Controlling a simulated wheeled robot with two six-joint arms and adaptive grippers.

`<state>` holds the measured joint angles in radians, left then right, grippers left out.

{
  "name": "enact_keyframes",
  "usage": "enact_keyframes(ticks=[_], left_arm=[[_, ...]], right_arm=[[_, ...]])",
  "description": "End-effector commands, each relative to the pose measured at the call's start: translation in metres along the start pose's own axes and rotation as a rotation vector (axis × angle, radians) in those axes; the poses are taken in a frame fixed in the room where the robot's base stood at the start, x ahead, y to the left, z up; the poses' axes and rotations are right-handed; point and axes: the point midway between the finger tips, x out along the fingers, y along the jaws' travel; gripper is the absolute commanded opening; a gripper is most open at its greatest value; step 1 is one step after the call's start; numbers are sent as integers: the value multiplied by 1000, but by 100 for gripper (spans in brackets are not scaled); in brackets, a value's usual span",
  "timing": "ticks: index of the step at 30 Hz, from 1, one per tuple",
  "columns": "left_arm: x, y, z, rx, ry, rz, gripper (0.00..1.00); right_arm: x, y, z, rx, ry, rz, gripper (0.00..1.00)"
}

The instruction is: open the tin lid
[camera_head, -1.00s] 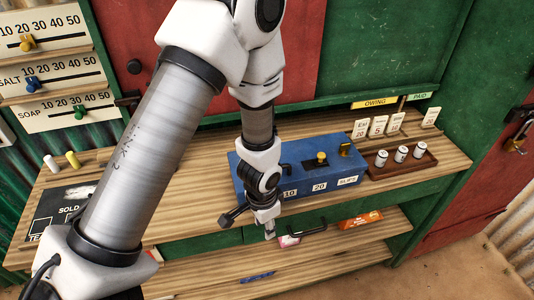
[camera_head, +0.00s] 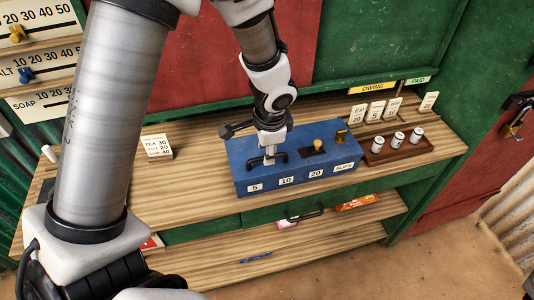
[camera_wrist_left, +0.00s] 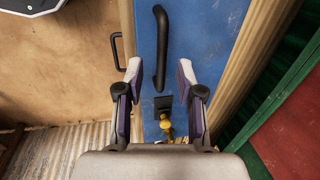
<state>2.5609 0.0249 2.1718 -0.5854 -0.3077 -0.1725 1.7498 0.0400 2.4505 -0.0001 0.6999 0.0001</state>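The blue tin (camera_head: 240,179) stands on the wooden counter, its lid down. Its front bears labels 5, 10, 20 and SLIPS. A black bar handle (camera_head: 281,157) is on top of the lid; it also shows in the left wrist view (camera_wrist_left: 161,45). A yellow knob (camera_head: 318,144) and a brass piece (camera_head: 341,136) are to the right on the tin. My left gripper (camera_head: 269,160) points down at the handle. In the left wrist view its fingers (camera_wrist_left: 161,80) are apart with nothing held, the handle lying ahead of the gap. Contact cannot be told. My right gripper is not in view.
A wooden tray (camera_head: 372,157) with three white cylinders stands right of the tin, with number cards (camera_head: 376,110) behind. A price card (camera_head: 157,147) stands to the left. The counter between that card and the tin is mostly clear. A lower shelf (camera_head: 330,232) holds small packets.

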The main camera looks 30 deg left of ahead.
Motion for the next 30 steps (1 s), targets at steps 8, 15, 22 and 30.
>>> enact_keyframes(ticks=[8, 15, 22, 30], left_arm=[[18, 0, 0, 0, 2, 0, 37], [18, 0, 0, 0, 2, 0, 0], [18, 0, 0, -1, 1, 1, 0], [15, -2, 0, -1, 2, 0, 0]], right_arm=[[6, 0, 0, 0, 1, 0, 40], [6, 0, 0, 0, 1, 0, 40], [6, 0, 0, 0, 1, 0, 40], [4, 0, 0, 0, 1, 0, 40]])
